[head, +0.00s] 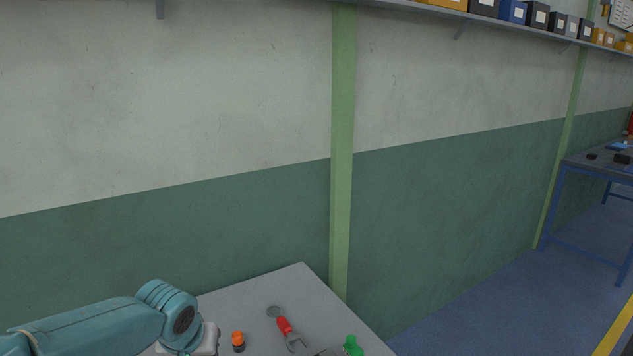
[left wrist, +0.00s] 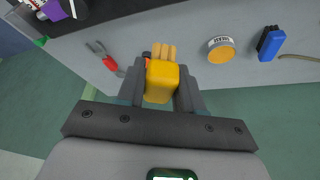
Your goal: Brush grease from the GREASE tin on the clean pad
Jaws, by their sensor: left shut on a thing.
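In the left wrist view my left gripper (left wrist: 160,88) is shut on a yellow block-like thing (left wrist: 160,80). Several tan stubs stick out of its far end, perhaps a brush's bristles. A round yellow-orange tin (left wrist: 222,52) with a white label sits on the grey bench to the right, apart from the gripper. Its lettering is too small to read surely, so I cannot tell if it is the GREASE tin. I cannot make out a clean pad. In the head view my left arm comes in at the bottom left, its fingertips out of frame. My right gripper is in neither view.
The grey bench (head: 255,295) holds red-handled pliers (head: 286,328), a small orange-capped bottle (head: 238,341) and a green thing (head: 352,346). A wall stands behind; blue floor is open at right.

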